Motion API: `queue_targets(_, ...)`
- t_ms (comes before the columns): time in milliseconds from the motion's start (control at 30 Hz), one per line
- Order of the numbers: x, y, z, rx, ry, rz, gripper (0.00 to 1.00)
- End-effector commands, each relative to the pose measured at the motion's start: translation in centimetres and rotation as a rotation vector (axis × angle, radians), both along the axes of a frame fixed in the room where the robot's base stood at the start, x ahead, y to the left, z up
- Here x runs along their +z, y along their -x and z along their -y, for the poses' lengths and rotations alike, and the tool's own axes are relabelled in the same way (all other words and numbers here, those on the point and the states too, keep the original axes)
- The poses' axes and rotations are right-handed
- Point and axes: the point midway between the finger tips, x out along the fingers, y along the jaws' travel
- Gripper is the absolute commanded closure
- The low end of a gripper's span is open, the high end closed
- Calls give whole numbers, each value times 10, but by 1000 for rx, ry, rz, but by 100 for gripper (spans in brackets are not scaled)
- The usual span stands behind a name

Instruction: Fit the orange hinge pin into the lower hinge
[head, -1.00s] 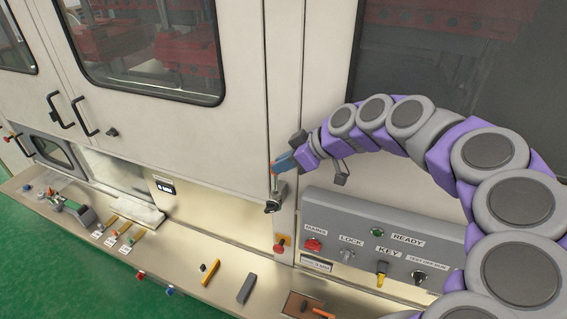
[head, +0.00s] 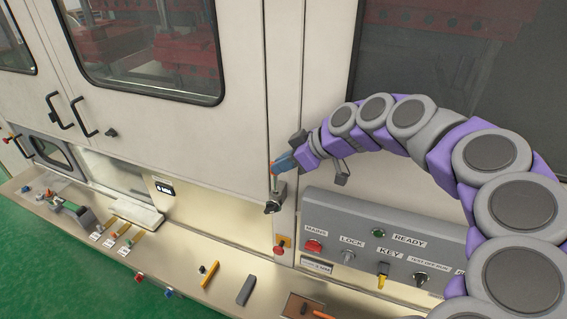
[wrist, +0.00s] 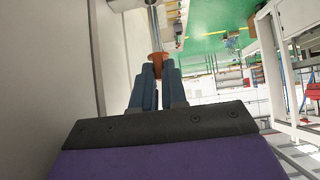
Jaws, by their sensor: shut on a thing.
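The orange hinge pin has an orange head (head: 273,168) and a thin grey shaft pointing down. My gripper (head: 279,164), with blue fingers, is shut on the pin at its head. The lower hinge (head: 276,197) is a grey metal fitting at the door's lower right corner, directly below the pin. The shaft reaches down to the hinge's top; whether its tip is inside the bore cannot be told. In the wrist view, the orange head (wrist: 160,62) sits between the fingertips, and the shaft runs away from them toward the hinge.
A control panel (head: 385,222) with knobs and a key stands close to the right of the hinge. A red knob (head: 281,246) is below it. The ledge in front holds a grey block (head: 245,290), a yellow-and-black piece (head: 208,273) and a brown tray (head: 294,306).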

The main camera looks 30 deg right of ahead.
Motion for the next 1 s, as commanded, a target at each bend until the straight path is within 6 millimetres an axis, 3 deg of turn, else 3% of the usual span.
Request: queue_targets(1000, -24, 0, 0, 0, 0, 0, 100)
